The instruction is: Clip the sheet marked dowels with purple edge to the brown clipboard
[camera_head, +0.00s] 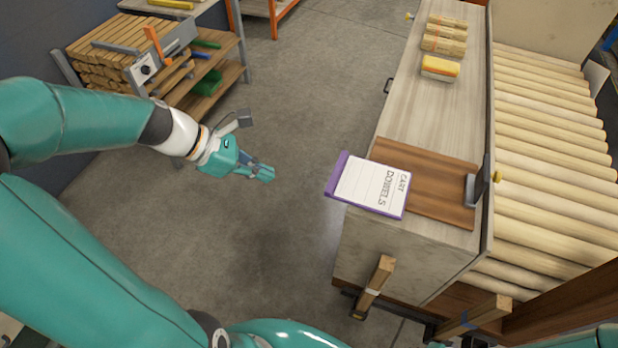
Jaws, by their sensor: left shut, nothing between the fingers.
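The sheet marked dowels (363,187), white with a purple edge, lies on the bench top at its near left corner. Its left end sticks out past the bench edge, and its right part overlaps the brown clipboard (446,187). The clipboard lies flat, with its grey metal clip (475,188) at the right end, away from the sheet. My left gripper (268,173) is shut and empty over the floor, left of the sheet and apart from it. My right gripper is not in view.
The bench top (400,110) carries bundled wood pieces (446,38) and a yellow-orange block (440,67) farther back. Long round dowels (550,150) lie to the right of the bench. A shelf (218,85) with wood stands at the upper left. Open floor (300,100) lies between.

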